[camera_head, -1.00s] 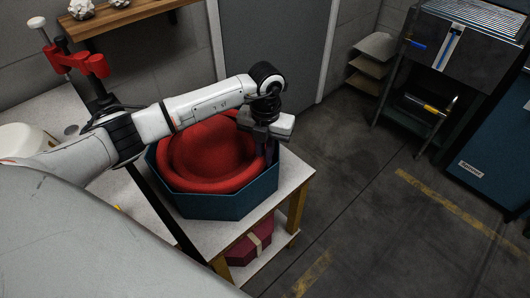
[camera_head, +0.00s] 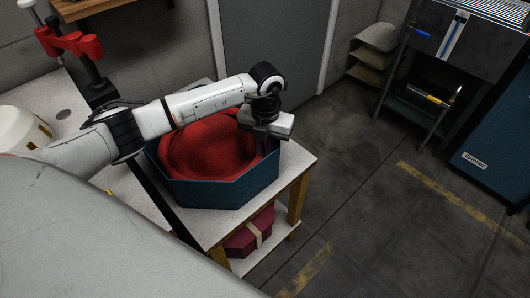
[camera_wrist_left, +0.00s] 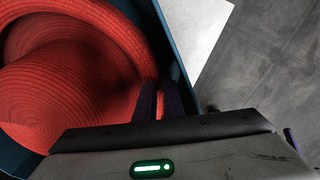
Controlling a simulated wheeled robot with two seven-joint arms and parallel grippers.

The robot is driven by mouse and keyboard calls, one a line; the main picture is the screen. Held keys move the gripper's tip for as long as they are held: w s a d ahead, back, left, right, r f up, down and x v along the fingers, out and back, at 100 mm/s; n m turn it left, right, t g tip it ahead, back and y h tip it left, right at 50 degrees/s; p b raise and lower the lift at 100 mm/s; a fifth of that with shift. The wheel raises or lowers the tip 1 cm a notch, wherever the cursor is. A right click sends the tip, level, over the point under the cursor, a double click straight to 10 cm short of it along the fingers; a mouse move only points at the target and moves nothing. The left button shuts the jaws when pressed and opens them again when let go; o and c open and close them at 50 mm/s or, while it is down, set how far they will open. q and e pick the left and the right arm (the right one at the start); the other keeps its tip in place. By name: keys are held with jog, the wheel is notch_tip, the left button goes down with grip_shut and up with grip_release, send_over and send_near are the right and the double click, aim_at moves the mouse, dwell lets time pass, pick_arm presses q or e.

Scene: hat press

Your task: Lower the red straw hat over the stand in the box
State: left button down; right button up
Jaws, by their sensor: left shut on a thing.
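The red straw hat (camera_head: 205,152) sits inside the blue octagonal box (camera_head: 222,194), its rounded crown upward. Its brim lies below the box's front rim. In the left wrist view the woven hat (camera_wrist_left: 75,75) fills the left side, with the box wall (camera_wrist_left: 170,40) close beside the brim. My left gripper (camera_head: 268,147) points down at the box's right side, its fingers (camera_wrist_left: 158,98) shut on the hat's brim. The stand is hidden under the hat, so I cannot tell whether they touch. My right gripper is not in view.
The box stands on a pale table (camera_head: 290,165) with a dark red box (camera_head: 250,235) on its lower shelf. A red clamp-like device (camera_head: 75,43) stands at the back left. A dark metal rack (camera_head: 425,95) and open floor lie to the right.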

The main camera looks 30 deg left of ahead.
pick_arm(q)
jog(key=shift+f, duration=0.4)
dwell(0.5)
jog(key=c, duration=1.8)
grip_release()
notch_tip(320, 180, up, 9)
jog(key=shift+r, duration=0.1)
jog(key=shift+d+r, duration=0.1)
jog(key=shift+r, duration=0.5)
